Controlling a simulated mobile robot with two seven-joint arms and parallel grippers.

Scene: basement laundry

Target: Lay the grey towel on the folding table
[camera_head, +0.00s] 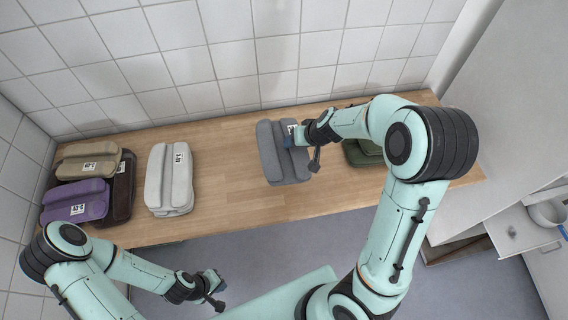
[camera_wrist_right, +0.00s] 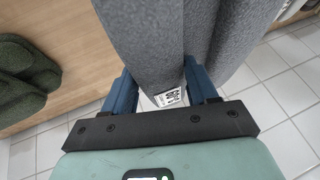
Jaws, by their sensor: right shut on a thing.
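The folded grey towel (camera_head: 284,170) is at the middle of the wooden folding table (camera_head: 228,150) in the head view, with a small white label on it. My right gripper (camera_head: 293,138) is shut on its right side. In the right wrist view the towel (camera_wrist_right: 160,40) sits between the blue fingers of my right gripper (camera_wrist_right: 163,92), its label between them. I cannot tell whether the towel touches the tabletop or hangs just above it. My left gripper (camera_head: 216,288) is low in front of the table, away from the towel; its jaw opening is unclear.
A light towel stack (camera_head: 168,180) stands left of the grey towel. Tan (camera_head: 88,160), purple (camera_head: 75,203) and dark brown towels (camera_head: 122,190) are at the far left. Green towels (camera_head: 362,152) lie right, partly behind my right arm. Bare wood lies between the stacks. A tiled wall (camera_head: 230,50) is behind.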

